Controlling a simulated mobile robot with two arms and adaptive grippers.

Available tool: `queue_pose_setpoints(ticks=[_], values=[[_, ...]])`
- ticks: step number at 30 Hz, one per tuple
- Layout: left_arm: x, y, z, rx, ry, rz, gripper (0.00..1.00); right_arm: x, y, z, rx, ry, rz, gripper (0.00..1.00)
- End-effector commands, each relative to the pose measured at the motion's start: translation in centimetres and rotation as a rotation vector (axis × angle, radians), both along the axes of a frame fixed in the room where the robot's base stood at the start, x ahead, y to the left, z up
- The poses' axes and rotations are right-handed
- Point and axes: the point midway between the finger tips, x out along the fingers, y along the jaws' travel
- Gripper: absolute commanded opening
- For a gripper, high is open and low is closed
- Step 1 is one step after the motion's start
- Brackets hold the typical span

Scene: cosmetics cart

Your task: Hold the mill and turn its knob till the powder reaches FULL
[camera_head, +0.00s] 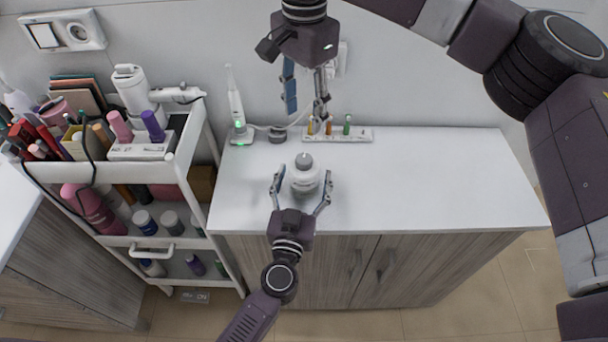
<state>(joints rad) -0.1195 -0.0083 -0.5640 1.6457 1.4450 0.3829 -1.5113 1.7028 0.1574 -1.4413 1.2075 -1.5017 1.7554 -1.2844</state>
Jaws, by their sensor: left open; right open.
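The mill (304,178) is a small white, rounded jar with a grey knob (304,160) on top. It stands upright on the white counter. My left gripper (300,186) is open, with one finger on each side of the mill; I cannot tell whether they touch it. My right gripper (305,95) is open and empty, in the air behind and above the mill, pointing down. The powder level and any FULL mark are too small to see.
The white counter (430,190) is clear to the right of the mill. A rack (350,135) with small coloured vials stands behind it. A white toothbrush-like device (236,110) stands at the back left. A crowded cosmetics cart (205,150) stands left of the counter.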

Motion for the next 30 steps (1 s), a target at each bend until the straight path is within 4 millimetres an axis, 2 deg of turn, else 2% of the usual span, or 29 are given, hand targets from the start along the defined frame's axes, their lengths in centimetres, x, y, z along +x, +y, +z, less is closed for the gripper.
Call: queue_pose_setpoints(ticks=[5,12,18,22,30], values=[[-2.3,0.4,-0.2,0.001,0.004,0.000,0.71,0.0,0.0,0.0,0.000,0.000,0.000,0.44],[-7.3,1.3,-0.2,0.002,0.005,-0.002,0.71,0.0,0.0,0.0,0.000,0.000,0.000,0.44],[-10.4,1.9,-0.2,0.002,0.004,-0.002,0.71,0.0,0.0,0.0,0.000,0.000,0.000,0.44],[-11.4,2.1,-0.1,0.000,0.002,-0.001,0.71,0.0,0.0,0.0,0.000,0.000,0.000,0.44],[-11.6,2.1,0.0,0.000,0.001,-0.001,0.71,0.0,0.0,0.0,0.000,0.000,0.000,0.44]])
